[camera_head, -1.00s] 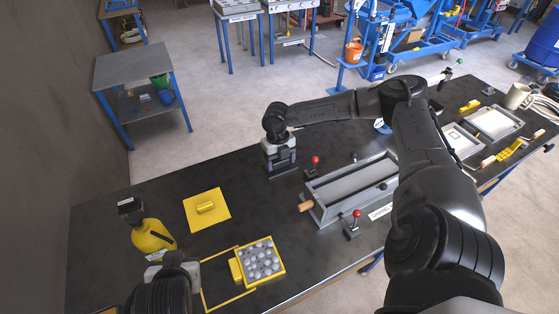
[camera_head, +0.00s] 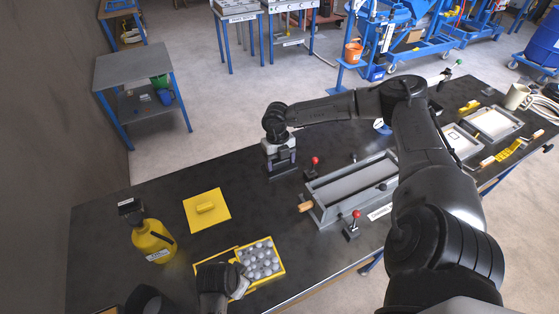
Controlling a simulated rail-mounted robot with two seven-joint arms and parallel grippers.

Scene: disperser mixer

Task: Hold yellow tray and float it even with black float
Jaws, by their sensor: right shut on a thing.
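The yellow tray (camera_head: 281,268), filled with grey balls, sits near the front edge of the black table. My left gripper (camera_head: 240,287) is low at the tray's left side, over the spot where its yellow handle showed; the gripper covers that handle. Whether its fingers are open or shut on it is hidden. My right gripper (camera_head: 281,158) is shut on a dark piece, apparently the black float (camera_head: 284,172), at the table's far side. The float appears to be at the tabletop, largely hidden by the gripper.
A yellow square plate with a block (camera_head: 206,208) lies behind the tray. A yellow bottle (camera_head: 152,243) stands at the left. A grey trough (camera_head: 352,187) and red-knobbed levers (camera_head: 315,161) are right of my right gripper. The table between plate and trough is clear.

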